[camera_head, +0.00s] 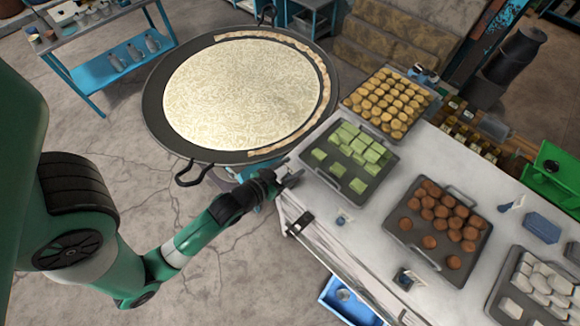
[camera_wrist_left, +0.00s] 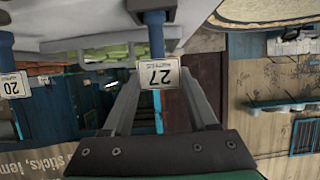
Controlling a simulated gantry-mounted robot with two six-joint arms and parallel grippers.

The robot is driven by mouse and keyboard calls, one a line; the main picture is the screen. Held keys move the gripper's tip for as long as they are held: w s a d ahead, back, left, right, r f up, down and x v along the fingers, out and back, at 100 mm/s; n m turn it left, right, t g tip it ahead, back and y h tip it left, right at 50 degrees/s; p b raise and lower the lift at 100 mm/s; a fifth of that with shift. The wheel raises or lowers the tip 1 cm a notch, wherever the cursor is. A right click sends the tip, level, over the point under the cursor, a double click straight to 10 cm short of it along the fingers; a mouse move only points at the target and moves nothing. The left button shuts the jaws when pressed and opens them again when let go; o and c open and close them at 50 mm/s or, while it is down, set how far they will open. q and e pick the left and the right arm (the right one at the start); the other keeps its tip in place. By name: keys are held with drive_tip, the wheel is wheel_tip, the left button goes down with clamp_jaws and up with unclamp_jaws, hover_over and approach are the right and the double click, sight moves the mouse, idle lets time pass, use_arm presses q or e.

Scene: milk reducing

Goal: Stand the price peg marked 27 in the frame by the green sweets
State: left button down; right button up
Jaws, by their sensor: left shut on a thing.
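The green sweets (camera_head: 357,147) sit on a dark tray (camera_head: 335,184) near the table's left end. My left gripper (camera_head: 291,177) is at the table's left edge, beside that tray. In the left wrist view, the white price label marked 27 (camera_wrist_left: 158,75) hangs on a blue peg (camera_wrist_left: 155,38) between my left gripper's fingers (camera_wrist_left: 160,88), which are shut on the peg. The green sweets also show beyond it in the left wrist view (camera_wrist_left: 110,52). I cannot tell which grey part is the frame by the green sweets. My right gripper is not in view.
Trays of yellow sweets (camera_head: 388,101) and brown sweets (camera_head: 438,222) flank the green ones. A small price holder (camera_head: 342,216) stands on the white table. A large round pan (camera_head: 240,95) lies behind my gripper.

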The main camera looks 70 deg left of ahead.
use_arm(q)
drive_tip(key=shift+f, duration=0.15)
idle(0.4)
drive_tip(key=shift+c, duration=0.5)
unclamp_jaws()
drive_tip(key=shift+s, duration=0.1)
drive_tip(key=b+v, duration=0.1)
drive_tip(key=v, duration=1)
drive_tip(key=shift+s, duration=0.15)
